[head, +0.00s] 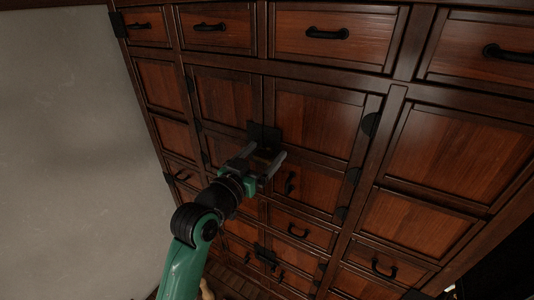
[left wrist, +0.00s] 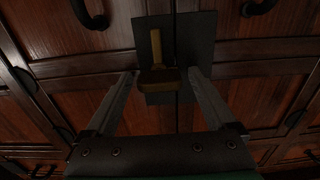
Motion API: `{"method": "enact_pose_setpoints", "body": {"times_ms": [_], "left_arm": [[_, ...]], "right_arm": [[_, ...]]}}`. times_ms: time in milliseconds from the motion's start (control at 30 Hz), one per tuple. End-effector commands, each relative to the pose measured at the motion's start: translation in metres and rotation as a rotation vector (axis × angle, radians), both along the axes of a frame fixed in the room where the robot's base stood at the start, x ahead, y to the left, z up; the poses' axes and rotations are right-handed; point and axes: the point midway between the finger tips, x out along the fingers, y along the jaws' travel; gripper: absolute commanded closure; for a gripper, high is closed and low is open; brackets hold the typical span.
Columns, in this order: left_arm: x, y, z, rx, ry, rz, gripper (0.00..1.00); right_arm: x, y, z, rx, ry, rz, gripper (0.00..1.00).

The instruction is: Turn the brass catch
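The brass catch (left wrist: 158,62) shows in the left wrist view as a dull yellow upright bar with a wider block at its lower end. It sits on a dark backplate (left wrist: 201,40) across the seam between two cabinet doors. In the head view the backplate (head: 264,133) is partly behind my gripper and I cannot make out the catch. My left gripper (head: 264,155) is open in front of the doors. Its two fingers reach toward the plate on either side of the catch's lower block, with visible gaps in the wrist view (left wrist: 163,78). My right gripper is not in view.
The dark wooden cabinet has a top row of drawers with black pulls (head: 327,33). Panelled doors and lower drawers (head: 300,230) surround the catch. Black hinges (head: 371,124) stand out on the frame. A bare grey wall (head: 70,150) is at the left.

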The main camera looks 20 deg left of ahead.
Motion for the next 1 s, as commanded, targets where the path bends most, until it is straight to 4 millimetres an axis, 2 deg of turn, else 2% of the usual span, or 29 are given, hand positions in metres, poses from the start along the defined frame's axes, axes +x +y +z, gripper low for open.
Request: {"method": "enact_pose_setpoints", "body": {"times_ms": [33,67,467,767,1000], "left_arm": [[-0.0001,-0.0001,0.0,0.0,0.0,0.0,0.17],[-0.0001,-0.0002,0.0,0.0,0.0,0.0,0.23],[-0.0002,-0.0001,-0.0001,0.0,0.0,0.0,0.95],[-0.0001,-0.0002,-0.0009,0.029,-0.004,0.0,0.96],[0.0,-0.001,-0.0024,0.144,-0.019,0.0,0.96]], "right_arm": [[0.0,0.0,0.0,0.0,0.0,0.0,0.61],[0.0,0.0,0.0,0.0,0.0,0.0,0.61],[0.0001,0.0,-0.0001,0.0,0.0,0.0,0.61],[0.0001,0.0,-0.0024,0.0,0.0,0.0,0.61],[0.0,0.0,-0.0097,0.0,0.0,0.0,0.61]]}}
